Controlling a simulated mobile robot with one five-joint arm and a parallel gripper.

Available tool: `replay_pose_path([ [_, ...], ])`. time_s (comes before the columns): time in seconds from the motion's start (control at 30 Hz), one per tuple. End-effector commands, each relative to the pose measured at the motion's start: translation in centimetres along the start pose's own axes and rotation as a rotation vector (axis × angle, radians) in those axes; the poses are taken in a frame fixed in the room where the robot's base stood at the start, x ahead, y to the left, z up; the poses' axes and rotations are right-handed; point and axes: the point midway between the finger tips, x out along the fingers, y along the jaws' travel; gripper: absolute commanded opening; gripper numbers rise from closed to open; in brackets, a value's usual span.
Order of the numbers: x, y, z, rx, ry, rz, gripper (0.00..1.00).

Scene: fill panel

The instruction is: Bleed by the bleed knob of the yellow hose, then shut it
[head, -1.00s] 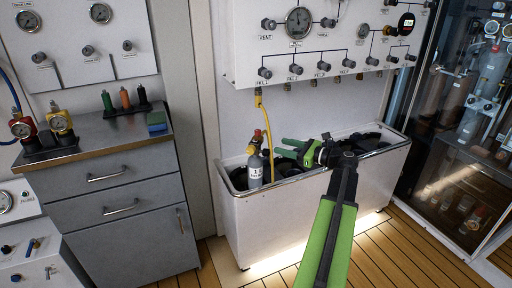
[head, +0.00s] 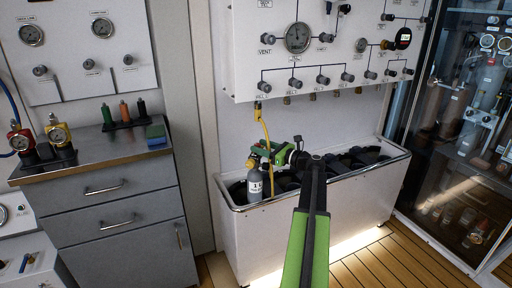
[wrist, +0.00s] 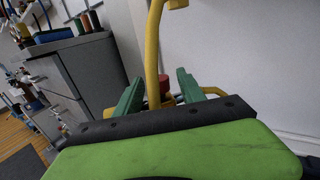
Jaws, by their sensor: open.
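The yellow hose (head: 267,135) hangs from a fitting under the fill panel (head: 330,90) and runs down to the grey cylinder (head: 255,186) marked 1 in the trough. In the wrist view the yellow hose (wrist: 153,50) passes down close by my gripper (wrist: 160,92). A red knob (wrist: 164,83) with yellow metal near it shows between the two green fingers, which stand apart on either side. I cannot see whether either finger touches it. In the head view my gripper (head: 260,156) is at the top of the cylinder and partly hides the hose end.
A white trough (head: 310,226) with dark contents stands below the panel. A grey cabinet (head: 110,205) with gauges and coloured bottles on top is at left. A glass case (head: 465,130) stands at right. The wooden floor in front is clear.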

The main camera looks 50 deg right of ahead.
Motion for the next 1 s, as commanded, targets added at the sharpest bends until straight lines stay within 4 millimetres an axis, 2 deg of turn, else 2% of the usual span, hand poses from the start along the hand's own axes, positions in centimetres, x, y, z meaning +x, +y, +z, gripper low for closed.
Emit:
replay_pose_path([
  [0.1,1.6,-0.1,0.0,0.0,0.0,0.0,0.47],
  [0.2,2.2,0.0,0.0,0.0,0.0,0.0,0.47],
  [0.47,2.2,0.0,0.0,0.0,0.0,-0.001,0.47],
  [0.83,2.2,-0.1,0.0,0.0,0.0,-0.002,0.0],
  [0.93,2.1,-0.1,0.0,0.0,0.0,-0.002,0.0],
  [0.97,1.9,1.9,0.1,0.0,0.0,-0.003,0.0],
  [1.0,2.1,0.8,0.0,0.0,0.0,-0.004,0.0],
])
